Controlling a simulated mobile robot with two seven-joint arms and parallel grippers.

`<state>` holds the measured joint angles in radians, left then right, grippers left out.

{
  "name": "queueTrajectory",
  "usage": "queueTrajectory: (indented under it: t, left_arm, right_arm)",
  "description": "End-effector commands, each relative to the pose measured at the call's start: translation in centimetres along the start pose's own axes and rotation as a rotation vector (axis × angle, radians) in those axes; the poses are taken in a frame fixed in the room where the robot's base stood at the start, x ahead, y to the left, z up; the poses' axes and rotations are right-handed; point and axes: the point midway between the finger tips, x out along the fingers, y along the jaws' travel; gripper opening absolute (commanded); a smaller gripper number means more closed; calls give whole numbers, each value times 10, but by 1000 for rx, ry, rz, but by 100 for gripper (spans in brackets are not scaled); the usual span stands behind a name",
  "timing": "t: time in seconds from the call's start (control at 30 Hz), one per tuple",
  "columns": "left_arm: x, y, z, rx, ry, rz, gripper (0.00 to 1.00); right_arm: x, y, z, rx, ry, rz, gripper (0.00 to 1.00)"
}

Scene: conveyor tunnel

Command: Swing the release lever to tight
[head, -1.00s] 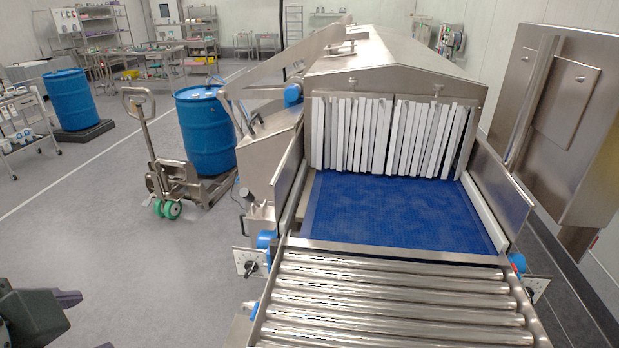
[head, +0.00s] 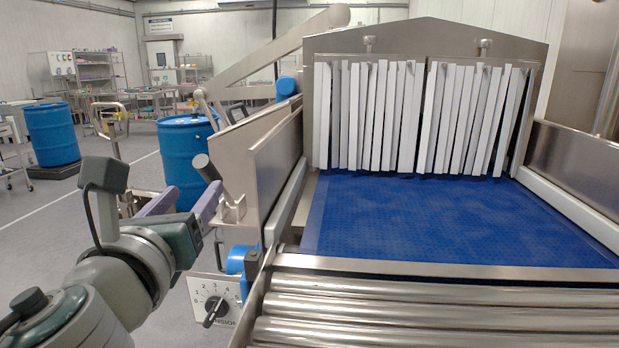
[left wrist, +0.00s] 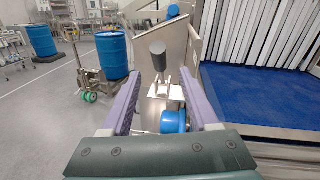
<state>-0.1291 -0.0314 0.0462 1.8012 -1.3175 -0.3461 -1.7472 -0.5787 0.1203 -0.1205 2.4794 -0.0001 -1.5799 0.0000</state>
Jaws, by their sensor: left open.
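The release lever (head: 206,168) has a dark cylindrical grip on a metal stem. It rises from a bracket on the left side of the conveyor, and the grip leans up and left in the head view. The lever also shows in the left wrist view (left wrist: 157,54), standing above the middle of the picture. My left gripper (head: 182,203) is open, with its purple fingers apart. In the left wrist view the lever appears between and beyond the fingertips (left wrist: 160,86), with no visible contact. My right gripper is out of view.
A tension dial plate (head: 215,305) and a blue housing (head: 240,261) sit below the lever. The conveyor side plate (head: 275,170) stands right of it, beside the blue belt (head: 450,220). A blue drum (head: 185,160) and a pallet truck (left wrist: 92,78) stand on the floor behind.

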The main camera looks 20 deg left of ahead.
Motion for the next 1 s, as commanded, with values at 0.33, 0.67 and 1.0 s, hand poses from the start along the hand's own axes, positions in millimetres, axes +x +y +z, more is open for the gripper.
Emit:
queueTrajectory:
  t: [0.33, 0.67, 1.0]
  left_arm:
    - [63, 1, 2, -5, -2, 2, 61]
    - [88, 1, 1, -6, 1, 2, 61]
    - [87, 1, 2, -6, 1, 2, 47]
  right_arm:
    - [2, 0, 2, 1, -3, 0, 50]
    - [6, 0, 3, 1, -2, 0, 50]
    - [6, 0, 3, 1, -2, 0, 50]
